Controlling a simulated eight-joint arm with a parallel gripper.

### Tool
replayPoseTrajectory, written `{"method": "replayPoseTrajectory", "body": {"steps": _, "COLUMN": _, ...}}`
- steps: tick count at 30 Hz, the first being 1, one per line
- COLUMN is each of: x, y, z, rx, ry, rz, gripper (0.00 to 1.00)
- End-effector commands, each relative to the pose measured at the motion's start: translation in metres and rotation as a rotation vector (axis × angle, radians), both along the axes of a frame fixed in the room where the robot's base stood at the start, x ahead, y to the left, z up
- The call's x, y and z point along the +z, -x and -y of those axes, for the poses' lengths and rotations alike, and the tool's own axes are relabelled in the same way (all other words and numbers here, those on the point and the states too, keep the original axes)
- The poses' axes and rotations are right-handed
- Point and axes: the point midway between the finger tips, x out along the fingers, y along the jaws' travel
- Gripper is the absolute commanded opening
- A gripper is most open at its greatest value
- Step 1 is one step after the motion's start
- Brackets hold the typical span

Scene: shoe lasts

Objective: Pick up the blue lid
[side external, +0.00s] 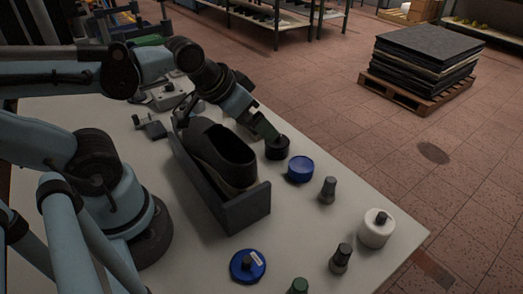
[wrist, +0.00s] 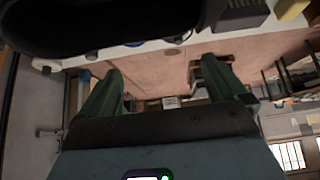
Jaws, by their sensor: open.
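Two blue round things lie on the white table. One is a flat blue disc (side external: 247,265) with a dark knob and a pale label, near the front edge. The other is a blue lid-like cylinder (side external: 300,169) right of the shoe box. I cannot tell for certain which one is the blue lid. My gripper (side external: 272,137) is above or beside a black round pot (side external: 277,149), up and left of the blue cylinder. In the wrist view my gripper (wrist: 163,78) has its green fingers wide apart with nothing between them.
A dark open box (side external: 234,208) holding a black shoe (side external: 222,155) stands mid-table, between the arm base and the small items. A white jar (side external: 376,230) and grey-black bottles (side external: 328,190) stand along the right edge. Bare table lies between them.

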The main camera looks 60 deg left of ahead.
Motion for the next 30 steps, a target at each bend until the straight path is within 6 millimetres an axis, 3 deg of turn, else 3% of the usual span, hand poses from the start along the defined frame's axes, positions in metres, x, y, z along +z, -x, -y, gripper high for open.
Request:
{"method": "replayPoseTrajectory", "body": {"steps": 8, "x": 0.005, "y": 0.0, "z": 0.0, "rx": 0.0, "ry": 0.0, "rz": 0.0, "gripper": 0.99}}
{"method": "replayPoseTrajectory", "body": {"steps": 17, "x": 0.048, "y": 0.0, "z": 0.0, "rx": 0.0, "ry": 0.0, "rz": 0.0, "gripper": 0.99}}
{"method": "replayPoseTrajectory", "body": {"steps": 23, "x": 0.048, "y": 0.013, "z": 0.04, "rx": -0.193, "ry": -0.032, "rz": -0.082, "gripper": 0.99}}
{"method": "replayPoseTrajectory", "body": {"steps": 30, "x": 0.045, "y": 0.048, "z": 0.096, "rx": -0.515, "ry": -0.104, "rz": -0.211, "gripper": 0.99}}
